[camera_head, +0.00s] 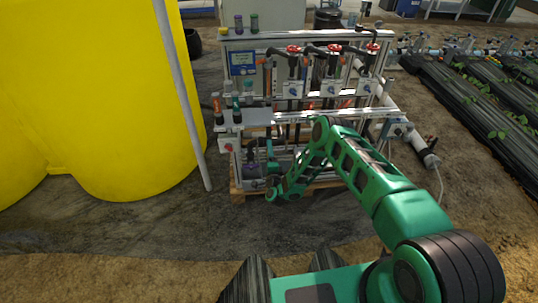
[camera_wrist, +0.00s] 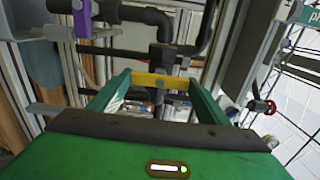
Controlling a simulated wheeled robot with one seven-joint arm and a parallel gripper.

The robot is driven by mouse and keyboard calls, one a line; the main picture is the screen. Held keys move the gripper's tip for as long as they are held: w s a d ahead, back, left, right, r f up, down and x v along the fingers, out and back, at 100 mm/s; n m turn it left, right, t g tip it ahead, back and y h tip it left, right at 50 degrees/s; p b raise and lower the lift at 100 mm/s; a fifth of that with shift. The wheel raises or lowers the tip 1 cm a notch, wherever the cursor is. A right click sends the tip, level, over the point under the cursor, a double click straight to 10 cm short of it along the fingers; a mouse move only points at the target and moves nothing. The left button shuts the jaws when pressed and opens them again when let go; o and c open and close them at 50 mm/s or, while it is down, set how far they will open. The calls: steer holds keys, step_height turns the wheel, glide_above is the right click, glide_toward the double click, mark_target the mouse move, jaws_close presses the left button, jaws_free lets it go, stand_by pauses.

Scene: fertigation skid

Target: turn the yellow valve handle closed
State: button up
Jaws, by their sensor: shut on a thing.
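The yellow valve handle (camera_wrist: 160,81) shows in the wrist view as a short flat bar across the gap between my fingers. It sits on a dark valve body (camera_wrist: 162,57) joined to dark piping. My gripper (camera_wrist: 158,84) has one green finger at each end of the bar and is shut on it. In the head view my gripper (camera_head: 271,162) is at the lower left of the skid (camera_head: 262,118), low down near its pipes. The handle cannot be made out there.
A large yellow tank (camera_head: 110,100) and a slanting grey pole (camera_head: 181,90) stand left of the skid. In the wrist view, a purple fitting (camera_wrist: 82,18) is at upper left and a red knob (camera_wrist: 271,107) at right.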

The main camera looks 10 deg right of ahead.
steer(key=o, duration=0.9)
steer(key=shift+s+d+f, duration=0.15)
steer(key=shift+d+f, duration=0.05)
steer(key=shift+f, duration=0.1)
steer(key=shift+o, duration=0.8)
steer(key=shift+a+r, duration=0.1)
steer(key=shift+r, duration=0.05)
steer(key=s, duration=1)
steer(key=shift+s+a, duration=0.2)
steer(key=shift+s, duration=0.1)
